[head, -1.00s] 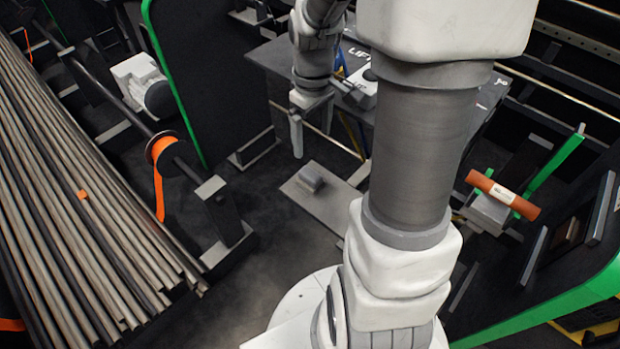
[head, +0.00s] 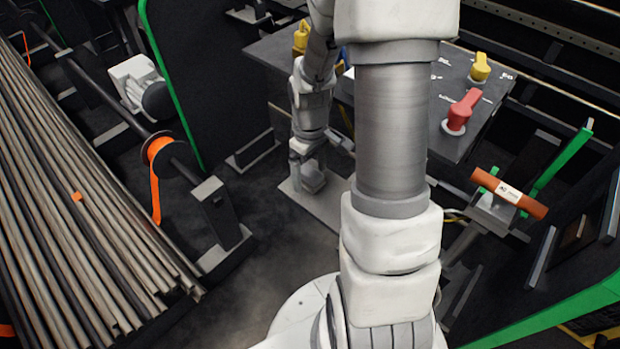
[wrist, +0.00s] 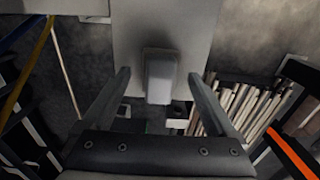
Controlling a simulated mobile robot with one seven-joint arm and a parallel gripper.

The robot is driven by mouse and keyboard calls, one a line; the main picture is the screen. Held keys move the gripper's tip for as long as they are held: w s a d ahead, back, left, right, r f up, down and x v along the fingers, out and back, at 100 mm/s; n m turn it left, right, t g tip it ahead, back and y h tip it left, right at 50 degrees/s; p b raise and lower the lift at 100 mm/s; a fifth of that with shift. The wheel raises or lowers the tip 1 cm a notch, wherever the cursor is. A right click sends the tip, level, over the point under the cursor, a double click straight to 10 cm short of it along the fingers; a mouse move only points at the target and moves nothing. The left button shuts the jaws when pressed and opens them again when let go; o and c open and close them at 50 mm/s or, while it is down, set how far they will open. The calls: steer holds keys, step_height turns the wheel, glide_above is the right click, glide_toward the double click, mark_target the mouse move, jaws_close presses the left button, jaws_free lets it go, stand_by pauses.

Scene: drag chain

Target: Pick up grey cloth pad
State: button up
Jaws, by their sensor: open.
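The grey cloth pad (wrist: 161,78) is a small light-grey block lying on a flat grey plate (wrist: 165,22). In the wrist view it lies midway between the two fingers of my gripper (wrist: 159,75), with a gap on each side. The gripper is open and holds nothing. In the head view the pad (head: 313,184) is partly hidden by my gripper (head: 308,172), which points down over it. I cannot tell how far the fingertips are above the plate.
A dark table with a red knob (head: 462,110) and a yellow knob (head: 480,67) stands behind my arm. A rack of long bars (head: 75,190) fills the left. An orange roller (head: 510,195) is at the right. Dark floor left of the plate is clear.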

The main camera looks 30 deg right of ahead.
mark_target(309, 171)
steer(key=c, duration=1.4)
steer(key=shift+r, duration=0.1)
steer(key=shift+c, duration=0.2)
step_height(309, 171, up, 10)
steer(key=p, duration=0.2)
steer(key=shift+p, duration=0.3)
steer(key=o, duration=0.7)
steer(key=c, duration=0.5)
